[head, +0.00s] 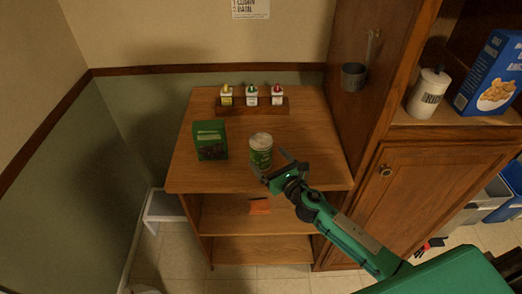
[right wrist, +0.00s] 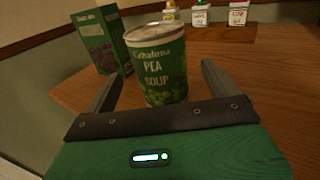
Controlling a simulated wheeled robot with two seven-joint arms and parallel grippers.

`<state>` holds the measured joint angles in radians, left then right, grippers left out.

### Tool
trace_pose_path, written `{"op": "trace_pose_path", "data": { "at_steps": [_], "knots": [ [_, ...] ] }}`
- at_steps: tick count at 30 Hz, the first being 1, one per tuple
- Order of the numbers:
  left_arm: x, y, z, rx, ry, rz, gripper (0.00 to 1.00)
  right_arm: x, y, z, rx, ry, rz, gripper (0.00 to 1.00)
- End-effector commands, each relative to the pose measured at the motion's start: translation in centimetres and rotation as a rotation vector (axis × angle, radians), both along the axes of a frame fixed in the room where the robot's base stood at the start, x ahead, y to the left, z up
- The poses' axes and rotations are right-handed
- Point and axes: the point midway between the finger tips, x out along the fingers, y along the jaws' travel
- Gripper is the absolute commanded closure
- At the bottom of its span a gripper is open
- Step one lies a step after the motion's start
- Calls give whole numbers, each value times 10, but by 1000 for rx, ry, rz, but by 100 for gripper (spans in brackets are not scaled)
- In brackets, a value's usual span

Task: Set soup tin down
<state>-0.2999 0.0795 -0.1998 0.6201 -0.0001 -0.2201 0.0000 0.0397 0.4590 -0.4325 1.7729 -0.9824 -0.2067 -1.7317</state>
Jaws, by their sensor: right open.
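The soup tin (head: 261,149) stands upright on the wooden top of a small shelf unit (head: 190,172), near its front edge. It is green with a pale upper band, and its "pea soup" label shows in the right wrist view (right wrist: 163,72). My right gripper (head: 272,167) is open at the tin's front right. In the right wrist view the two fingers (right wrist: 162,85) are spread to either side of the tin, with a gap on the right; I cannot tell whether the left finger touches it. My left gripper is out of view.
A green box (head: 210,140) stands left of the tin. Three small bottles (head: 252,95) sit on a wooden stand at the back. A cabinet (head: 440,185) rises on the right, with a hanging metal cup (head: 353,77). The top's right side is clear.

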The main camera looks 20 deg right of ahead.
Motion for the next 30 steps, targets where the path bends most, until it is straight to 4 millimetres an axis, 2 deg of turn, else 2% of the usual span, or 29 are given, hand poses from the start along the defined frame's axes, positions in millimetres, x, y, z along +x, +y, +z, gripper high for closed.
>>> {"op": "trace_pose_path", "data": {
  "at_steps": [12, 21, 23, 30],
  "knots": [
    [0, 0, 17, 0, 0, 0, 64, 46, 13, 3, 3, 1, -2, 9],
    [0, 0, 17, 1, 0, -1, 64, 51, 14, 1, 1, 1, 0, 9],
    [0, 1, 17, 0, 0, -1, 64, 51, 14, 1, 1, 1, -1, 17],
    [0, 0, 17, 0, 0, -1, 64, 51, 14, 1, 1, 1, -1, 64]
  ]
}}
